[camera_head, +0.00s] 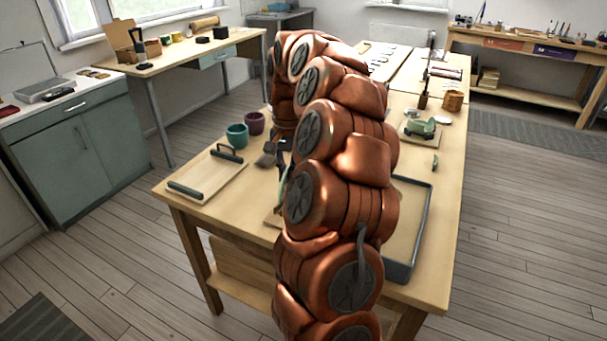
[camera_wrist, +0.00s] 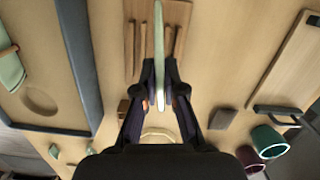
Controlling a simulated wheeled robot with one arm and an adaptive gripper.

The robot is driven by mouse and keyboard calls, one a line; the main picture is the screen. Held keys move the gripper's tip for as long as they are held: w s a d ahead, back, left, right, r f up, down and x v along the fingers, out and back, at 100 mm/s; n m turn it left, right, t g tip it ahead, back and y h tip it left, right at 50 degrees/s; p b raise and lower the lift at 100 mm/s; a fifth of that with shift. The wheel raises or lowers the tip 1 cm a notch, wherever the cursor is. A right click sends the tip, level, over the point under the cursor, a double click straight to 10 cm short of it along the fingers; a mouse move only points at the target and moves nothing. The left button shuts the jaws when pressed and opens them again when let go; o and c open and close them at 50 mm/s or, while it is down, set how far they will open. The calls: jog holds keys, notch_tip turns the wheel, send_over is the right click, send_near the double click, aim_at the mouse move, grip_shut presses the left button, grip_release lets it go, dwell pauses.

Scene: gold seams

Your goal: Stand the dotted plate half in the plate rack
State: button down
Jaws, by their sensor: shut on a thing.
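My gripper (camera_wrist: 160,92) is shut on a pale green plate half (camera_wrist: 159,45), which shows edge-on between the fingers in the wrist view. Its dots cannot be made out from this angle. The wooden plate rack (camera_wrist: 130,45) shows its bars on both sides of the plate half. The plate half lines up lengthwise with the gap between the bars; whether it touches the rack or is above it, I cannot tell. In the head view my arm hides most of the rack, and a pale green sliver of the plate half (camera_head: 283,187) shows beside the arm.
A dark-rimmed tray (camera_head: 425,215) is right of my arm; the wrist view shows another pale green piece (camera_wrist: 9,68) at its far left. A board with dark handles (camera_head: 208,177), a teal cup (camera_head: 237,136) and a purple cup (camera_head: 254,122) stand left.

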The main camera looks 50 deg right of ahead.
jog(key=shift+m, duration=0.8)
jog(key=shift+s+d+f+b, duration=0.3)
jog(key=shift+s+d+f, duration=0.5)
jog(key=shift+f, duration=0.15)
jog(key=shift+s+d+f+b, duration=0.3)
jog(key=shift+s+d+f, duration=0.45)
jog(key=shift+f, duration=0.2)
jog(key=shift+a+f+b, duration=0.1)
jog(key=shift+f+b, duration=0.05)
jog(key=shift+b, duration=0.7)
jog(key=shift+f+b, duration=0.35)
dwell(0.4)
jog(key=shift+b, duration=0.6)
dwell(1.7)
jog(key=shift+f+b, duration=0.5)
jog(key=shift+f, duration=0.2)
dwell(0.7)
